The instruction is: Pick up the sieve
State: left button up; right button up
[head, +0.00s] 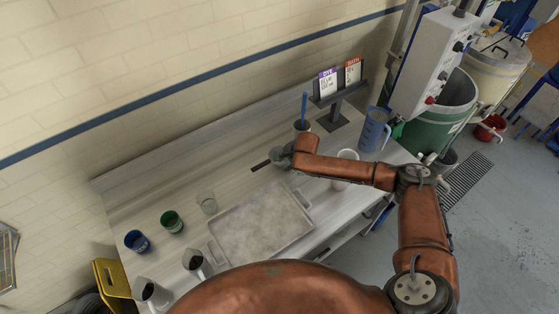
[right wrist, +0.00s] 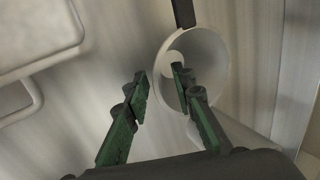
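The sieve (right wrist: 222,62) looks like a pale round hoop with a dark handle in the right wrist view. In the head view its dark handle (head: 260,166) sticks out to the left of my right gripper (head: 280,158), which hides most of the rest. In the right wrist view my right gripper (right wrist: 160,78) is open. One finger is left of the hoop and the other overlaps its opening, with the near rim between them. I cannot tell whether either touches it. My left gripper is not in view.
A pale tray (head: 212,243) lies in the middle of the bench. Blue (head: 137,241) and green (head: 172,221) cups and a clear glass (head: 206,203) stand left. A white cup (head: 345,157), blue jug (head: 374,130) and card stand (head: 331,121) are right and behind.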

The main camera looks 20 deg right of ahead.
grip_shut()
jog(key=shift+r, duration=0.1)
dwell(0.6)
